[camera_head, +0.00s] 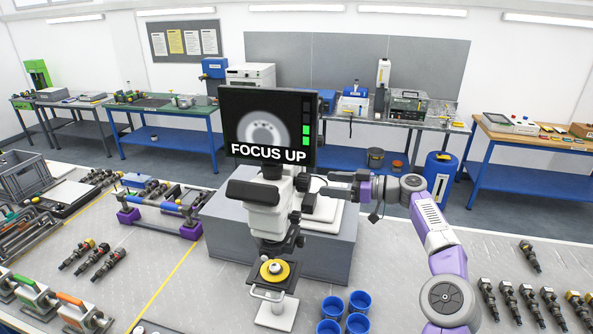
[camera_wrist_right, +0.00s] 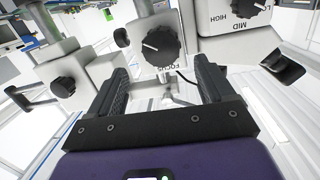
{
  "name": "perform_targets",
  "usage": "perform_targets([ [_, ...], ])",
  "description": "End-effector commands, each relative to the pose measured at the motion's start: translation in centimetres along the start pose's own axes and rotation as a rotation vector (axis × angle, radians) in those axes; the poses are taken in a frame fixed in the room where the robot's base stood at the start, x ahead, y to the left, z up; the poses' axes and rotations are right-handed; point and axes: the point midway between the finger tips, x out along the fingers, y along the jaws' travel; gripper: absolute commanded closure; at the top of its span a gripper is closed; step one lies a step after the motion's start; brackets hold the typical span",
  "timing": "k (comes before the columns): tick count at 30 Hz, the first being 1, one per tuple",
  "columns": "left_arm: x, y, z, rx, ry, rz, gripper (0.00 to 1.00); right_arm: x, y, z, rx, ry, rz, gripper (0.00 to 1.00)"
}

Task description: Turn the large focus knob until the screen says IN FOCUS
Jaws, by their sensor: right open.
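The microscope (camera_head: 268,205) stands on the bench in the middle of the head view. The screen (camera_head: 265,125) behind it reads FOCUS UP, with a blurred grey ring and green bars at its right side. In the right wrist view the large black focus knob (camera_wrist_right: 160,45), with a white pointer line, sits on a white housing marked FOCUS. My right gripper (camera_head: 325,183) reaches the microscope's right side. In the wrist view its fingers (camera_wrist_right: 165,78) are open, apart on either side below the knob, with nothing between them. My left gripper is out of view.
A smaller black knob (camera_wrist_right: 63,88) is at the left of the wrist view; a selector plate marked HIGH, MID (camera_wrist_right: 245,28) is at the upper right. A yellow-ringed stage (camera_head: 273,271) and several blue cups (camera_head: 359,301) are in front. Several injectors (camera_head: 529,257) lie at right.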

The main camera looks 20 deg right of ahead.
Motion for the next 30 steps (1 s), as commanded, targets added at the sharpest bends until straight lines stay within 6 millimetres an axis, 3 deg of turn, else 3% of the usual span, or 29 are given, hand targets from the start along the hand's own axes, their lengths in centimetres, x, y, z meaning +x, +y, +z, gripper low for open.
perform_targets([
  [6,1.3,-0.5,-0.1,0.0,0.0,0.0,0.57,0.0,-1.2,-0.8,-0.528,-0.157,0.095,0.18],
  [12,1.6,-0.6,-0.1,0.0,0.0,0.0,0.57,0.1,-1.7,-0.9,-0.783,-0.245,0.119,0.18],
  [17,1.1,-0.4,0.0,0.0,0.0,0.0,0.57,1.3,-1.6,-0.9,-0.812,-0.252,0.118,0.18],
  [24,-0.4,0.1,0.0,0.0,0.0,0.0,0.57,5.0,-0.8,-0.4,-0.81,-0.25,0.117,0.18],
  [30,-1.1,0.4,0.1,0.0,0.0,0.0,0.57,6.9,-0.3,0.1,-0.809,-0.251,0.119,0.18],
])
